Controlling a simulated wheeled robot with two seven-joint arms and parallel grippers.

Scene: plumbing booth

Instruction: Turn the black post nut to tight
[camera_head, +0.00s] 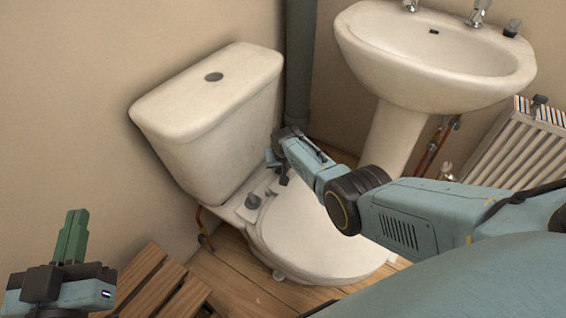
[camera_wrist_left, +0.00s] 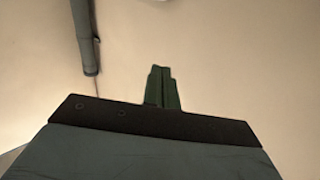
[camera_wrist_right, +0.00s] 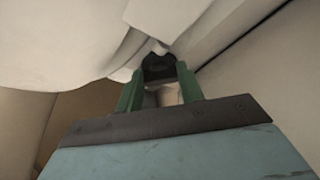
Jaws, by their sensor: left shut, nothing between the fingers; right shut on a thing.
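The toilet (camera_head: 205,115) stands against the wall, with its lid (camera_head: 325,235) down. My right gripper (camera_head: 277,168) reaches the back of the seat, close to the cistern. In the right wrist view, its green fingers (camera_wrist_right: 158,92) are shut on a black nut (camera_wrist_right: 158,68) under pale ceramic. The nut's thread and the far side of the grip are hidden. A dark grey fitting (camera_head: 252,202) stands on the near seat hinge, apart from the gripper. My left gripper (camera_head: 72,236) is shut and empty at the lower left; its closed fingers also show in the left wrist view (camera_wrist_left: 162,88).
A washbasin (camera_head: 435,55) on a pedestal (camera_head: 393,140) stands at the upper right, beside a radiator (camera_head: 515,140). A grey pipe (camera_head: 300,70) rises behind the toilet. A slatted wooden piece (camera_head: 160,285) lies near my left gripper. The cistern is close beside my right gripper.

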